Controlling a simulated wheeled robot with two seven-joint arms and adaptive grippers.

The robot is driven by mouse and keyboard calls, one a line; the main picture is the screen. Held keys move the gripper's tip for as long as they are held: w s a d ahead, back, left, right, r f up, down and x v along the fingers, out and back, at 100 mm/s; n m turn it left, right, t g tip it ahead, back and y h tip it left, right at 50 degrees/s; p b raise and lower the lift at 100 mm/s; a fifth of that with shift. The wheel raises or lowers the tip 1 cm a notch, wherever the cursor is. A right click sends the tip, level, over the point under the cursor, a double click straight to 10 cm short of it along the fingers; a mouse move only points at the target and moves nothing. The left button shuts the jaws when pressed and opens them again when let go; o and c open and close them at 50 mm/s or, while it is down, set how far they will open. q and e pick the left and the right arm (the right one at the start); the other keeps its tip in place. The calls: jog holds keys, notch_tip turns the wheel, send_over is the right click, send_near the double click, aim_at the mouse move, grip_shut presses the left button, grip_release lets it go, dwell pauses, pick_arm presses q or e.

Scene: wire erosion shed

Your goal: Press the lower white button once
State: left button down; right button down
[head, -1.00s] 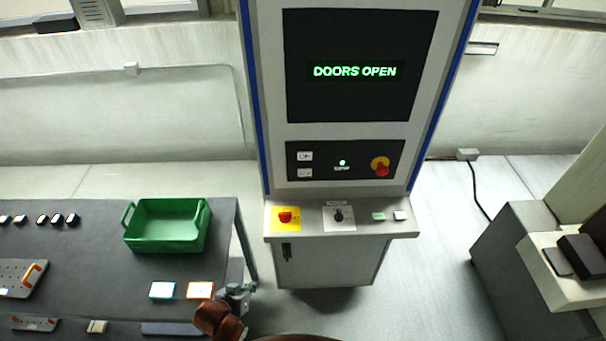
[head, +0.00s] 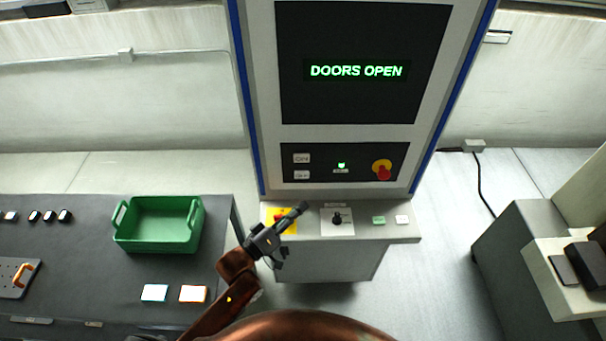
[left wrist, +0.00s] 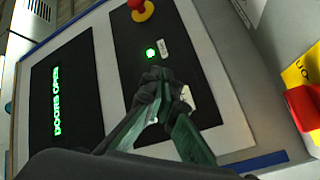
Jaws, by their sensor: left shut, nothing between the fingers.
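The lower white button (head: 302,175) sits on the black panel below the screen, directly under another white button (head: 302,158). My left gripper (head: 303,207) is shut and empty. In the head view its tip is just below the lower white button, in front of the console ledge. In the left wrist view the shut fingers (left wrist: 165,80) overlap the black panel and partly hide a white patch (left wrist: 187,97); I cannot tell which button that is. Contact with the panel cannot be made out. My right gripper is not in view.
The panel also has a green light (head: 341,165) and a red knob (head: 382,170). A table with a green crate (head: 158,246) stands left.

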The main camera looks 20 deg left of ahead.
aim_at(302, 175)
pick_arm(q)
jog(key=w+a+b, duration=0.2)
jog(key=w, duration=0.6)
jog(key=shift+w+a+b, duration=0.25)
jog(key=shift+a+b, duration=0.05)
jog(key=shift+b, duration=0.1)
dwell(1.3)
jog(key=shift+w+a, duration=0.1)
jog(key=shift+w, duration=0.3)
